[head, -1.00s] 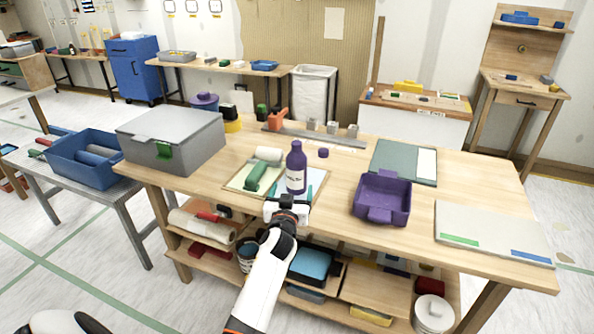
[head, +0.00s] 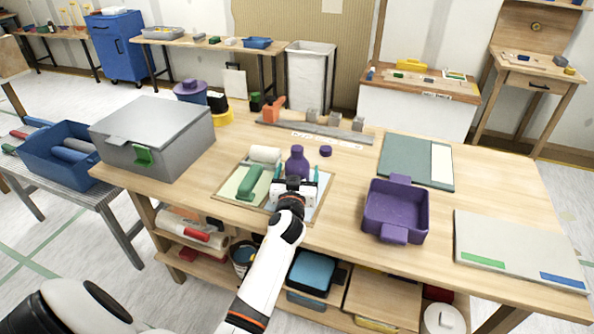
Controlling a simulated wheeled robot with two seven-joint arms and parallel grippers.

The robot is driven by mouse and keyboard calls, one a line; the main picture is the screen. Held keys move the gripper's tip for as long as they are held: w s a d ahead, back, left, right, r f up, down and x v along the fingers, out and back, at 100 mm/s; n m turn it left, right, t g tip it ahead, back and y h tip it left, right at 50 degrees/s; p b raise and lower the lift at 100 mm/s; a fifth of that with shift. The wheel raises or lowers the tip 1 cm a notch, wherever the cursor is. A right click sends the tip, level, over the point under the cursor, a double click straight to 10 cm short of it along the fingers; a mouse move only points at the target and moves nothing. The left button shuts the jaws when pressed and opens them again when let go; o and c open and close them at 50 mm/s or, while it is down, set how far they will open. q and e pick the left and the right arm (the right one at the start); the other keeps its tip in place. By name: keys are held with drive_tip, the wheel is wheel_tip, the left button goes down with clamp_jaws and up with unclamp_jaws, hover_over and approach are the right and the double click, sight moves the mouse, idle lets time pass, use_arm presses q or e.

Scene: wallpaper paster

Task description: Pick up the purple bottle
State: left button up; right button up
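The purple bottle (head: 297,161) stands upright on a pale board (head: 229,189) on the wooden table, its cap and shoulders visible. My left gripper (head: 297,176) is at the bottle, with its teal-tipped fingers apart on either side. The gripper body hides the bottle's label and lower part. The fingers look open, with a small gap to the bottle's sides. My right gripper is not in view.
A green-handled tool (head: 249,184) and a white roll (head: 265,154) lie left of the bottle. A purple cap (head: 325,151) lies behind right. A purple tray (head: 395,211) stands right, a grey box (head: 153,137) left. Table space between bottle and tray is clear.

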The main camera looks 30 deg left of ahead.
use_arm(q)
drive_tip(key=shift+s+d+r, duration=0.45)
drive_tip(key=shift+s+r, duration=0.05)
drive_tip(key=c, duration=0.4)
drive_tip(key=shift+w+a+f, duration=0.15)
drive_tip(key=shift+f, duration=0.05)
drive_tip(key=c, duration=0.6)
drive_tip(key=shift+c, duration=1.4)
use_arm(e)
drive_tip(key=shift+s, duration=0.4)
